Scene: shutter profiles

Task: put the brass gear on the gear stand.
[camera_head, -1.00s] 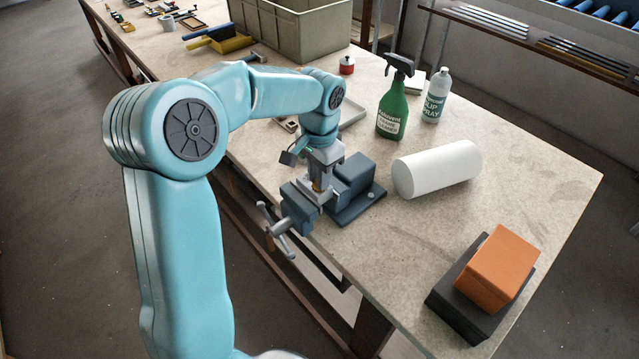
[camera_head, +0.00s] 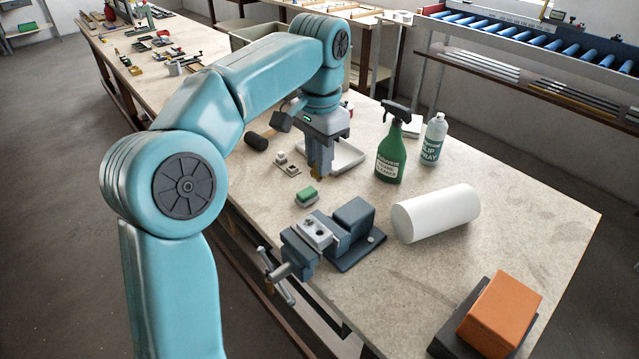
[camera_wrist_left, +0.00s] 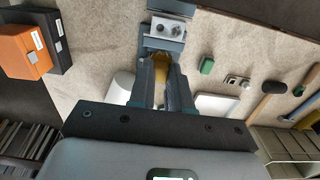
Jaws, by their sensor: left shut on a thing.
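My left gripper (camera_head: 319,174) is shut on the brass gear (camera_head: 319,179), of which only a small edge shows below the fingertips. In the left wrist view the gear (camera_wrist_left: 161,66) shows between the fingers, partly hidden by them. The gripper hangs above the bench, behind the vise and clear of it. A small light plate with upright parts (camera_head: 287,164) lies left of the gripper; it also shows in the left wrist view (camera_wrist_left: 238,82). A light grey block with round features (camera_head: 315,232) sits in the vise. I cannot tell which of these is the gear stand. My right gripper is not in view.
The dark vise (camera_head: 352,222) is at the bench's near edge. A green-topped block (camera_head: 306,196), a white tray (camera_head: 345,157) and a dark-headed hammer (camera_head: 256,141) lie near the gripper. A green spray bottle (camera_head: 391,152), white bottle (camera_head: 433,142), white roll (camera_head: 436,212) and orange box (camera_head: 500,312) stand right.

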